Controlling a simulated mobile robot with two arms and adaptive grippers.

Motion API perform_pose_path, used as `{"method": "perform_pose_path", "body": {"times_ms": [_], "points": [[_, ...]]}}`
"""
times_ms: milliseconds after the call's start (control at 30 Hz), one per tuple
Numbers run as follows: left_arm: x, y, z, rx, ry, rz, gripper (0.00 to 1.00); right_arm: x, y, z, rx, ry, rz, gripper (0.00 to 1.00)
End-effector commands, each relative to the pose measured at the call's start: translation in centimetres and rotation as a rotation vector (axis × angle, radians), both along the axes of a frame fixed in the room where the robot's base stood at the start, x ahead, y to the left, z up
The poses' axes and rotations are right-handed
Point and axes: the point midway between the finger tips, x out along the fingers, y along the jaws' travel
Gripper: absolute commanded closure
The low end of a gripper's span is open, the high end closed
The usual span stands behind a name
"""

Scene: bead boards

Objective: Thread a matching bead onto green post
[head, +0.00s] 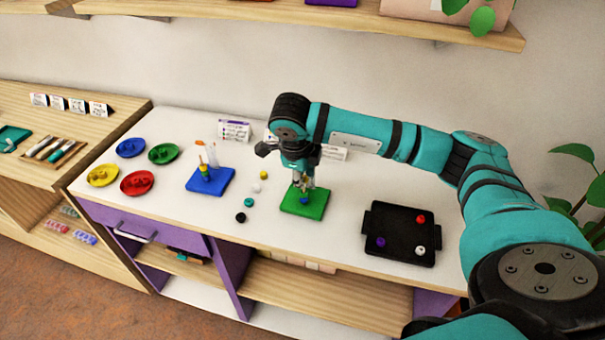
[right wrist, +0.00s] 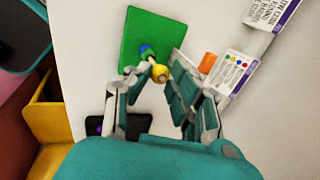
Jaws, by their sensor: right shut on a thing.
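The green board (head: 291,207) lies on the white table, and it also shows in the right wrist view (right wrist: 165,28). Blue (right wrist: 147,51) and green beads (right wrist: 127,70) show low at its post. My right gripper (head: 303,183) is above this board, pointing down. In the right wrist view its fingertips (right wrist: 160,69) are shut on a yellow bead (right wrist: 160,74). The bead is close to the post's top; I cannot tell whether it is around the post. My left gripper is not in view.
Loose yellow (head: 263,175), white (head: 256,189), teal (head: 249,202) and black beads (head: 240,217) lie left of the green board. A blue board (head: 222,180) with posts is farther left, beside coloured dishes (head: 137,183). A black tray (head: 375,232) with several beads is right.

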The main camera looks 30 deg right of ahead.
Motion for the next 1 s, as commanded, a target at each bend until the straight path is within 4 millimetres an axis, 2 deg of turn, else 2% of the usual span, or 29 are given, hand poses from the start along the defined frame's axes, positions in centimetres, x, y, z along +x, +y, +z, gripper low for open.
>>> {"method": "perform_pose_path", "body": {"times_ms": [233, 267, 467, 767, 867, 1000], "points": [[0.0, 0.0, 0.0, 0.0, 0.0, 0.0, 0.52, 0.0, 0.0, 0.0, 0.0, 0.0, 0.0, 0.92], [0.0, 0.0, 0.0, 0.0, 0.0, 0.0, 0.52, 0.0, 0.0, 0.0, 0.0, 0.0, 0.0, 0.77], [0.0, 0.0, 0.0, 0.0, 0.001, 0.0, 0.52, 0.0, 0.0, 0.0, 0.0, 0.0, 0.0, 0.52], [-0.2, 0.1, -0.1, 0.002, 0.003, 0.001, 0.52, 0.0, 0.1, 0.2, 0.001, -0.001, 0.001, 0.52], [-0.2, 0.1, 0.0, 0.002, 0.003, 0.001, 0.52, -0.1, 0.3, 1.2, 0.001, -0.003, 0.0, 0.52], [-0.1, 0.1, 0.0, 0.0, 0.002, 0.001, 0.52, -0.6, 1.0, 3.7, 0.001, -0.006, 0.003, 0.52]]}}
